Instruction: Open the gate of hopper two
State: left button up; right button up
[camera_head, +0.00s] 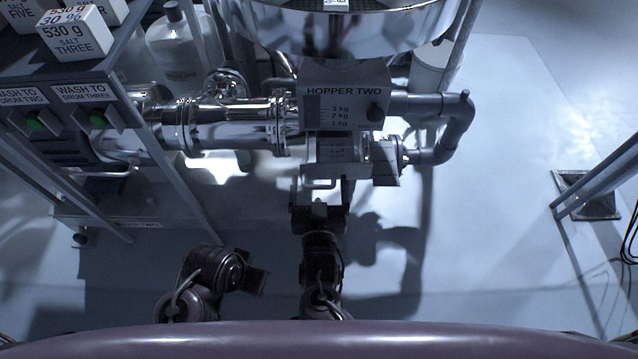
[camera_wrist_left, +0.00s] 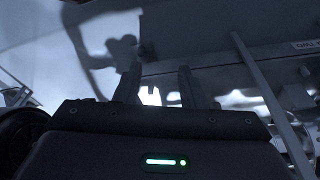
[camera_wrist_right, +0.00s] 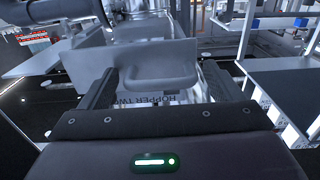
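Hopper two, a shiny steel bowl (camera_head: 335,30) with a "HOPPER TWO" sign (camera_head: 343,95), stands at the top centre of the head view. Below the sign is a gate plate with a bar handle (camera_head: 320,184). My right gripper (camera_head: 321,193) is right at the handle, seen from above. In the right wrist view the fingers are apart, with the handle (camera_wrist_right: 160,82) on the grey plate (camera_wrist_right: 150,58) between or just beyond them; contact is not clear. My left gripper (camera_head: 258,281) is low and left of the right one; its fingers (camera_wrist_left: 158,85) are apart and empty.
A grey pipe (camera_head: 460,120) bends at the right. The floor (camera_head: 490,200) right of it is open, with a drain (camera_head: 590,195).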

pick_arm(q)
jog(key=shift+s+a+r+g+p, duration=0.3)
jog(key=shift+a+p, duration=0.2)
jog(key=shift+a, duration=0.1)
pick_arm(e)
jog(key=s, duration=0.8)
pick_arm(q)
jog(key=shift+w, duration=0.1)
pick_arm(e)
jog(key=shift+w, duration=0.1)
